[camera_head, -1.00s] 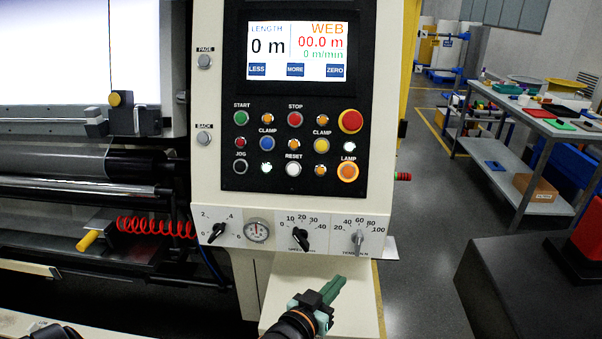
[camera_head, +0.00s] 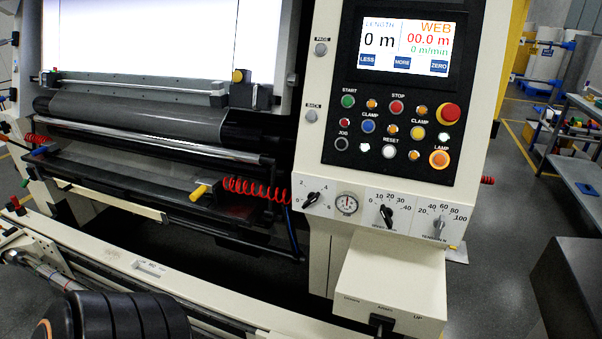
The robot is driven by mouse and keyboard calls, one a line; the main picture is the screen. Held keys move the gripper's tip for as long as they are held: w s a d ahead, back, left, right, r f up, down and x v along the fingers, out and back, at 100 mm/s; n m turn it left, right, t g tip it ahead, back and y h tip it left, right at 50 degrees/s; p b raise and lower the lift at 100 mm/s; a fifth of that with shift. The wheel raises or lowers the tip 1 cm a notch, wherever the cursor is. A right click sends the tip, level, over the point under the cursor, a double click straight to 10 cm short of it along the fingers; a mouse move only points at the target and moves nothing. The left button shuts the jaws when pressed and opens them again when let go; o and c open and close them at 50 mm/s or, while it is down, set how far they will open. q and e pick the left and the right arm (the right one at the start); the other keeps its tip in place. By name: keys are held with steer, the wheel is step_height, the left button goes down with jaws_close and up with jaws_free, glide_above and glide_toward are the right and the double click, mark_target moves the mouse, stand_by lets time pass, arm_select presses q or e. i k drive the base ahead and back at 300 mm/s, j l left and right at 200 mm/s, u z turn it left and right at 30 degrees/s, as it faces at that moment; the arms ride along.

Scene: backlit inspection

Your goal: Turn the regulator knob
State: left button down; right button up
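The control panel's lower strip carries three knobs. A second black knob (camera_head: 386,214) with a 0 to 40 scale is in the middle. A grey knob (camera_head: 439,223) with a 20 to 100 scale is at the right. I cannot read which label names the regulator. Neither gripper shows, and nothing touches the knobs.
Above the knobs are a button panel (camera_head: 340,172) and a lit screen (camera_head: 408,46). A cream box (camera_head: 390,275) with a black lever (camera_head: 381,322) juts out below. Rollers (camera_head: 160,118) and a red coiled hose (camera_head: 255,189) lie left. A black ribbed part, apparently mine, fills the bottom left.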

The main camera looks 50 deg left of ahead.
mark_target(312, 197)
steer(key=k+u, duration=0.1)
steer(key=u, duration=1.45)
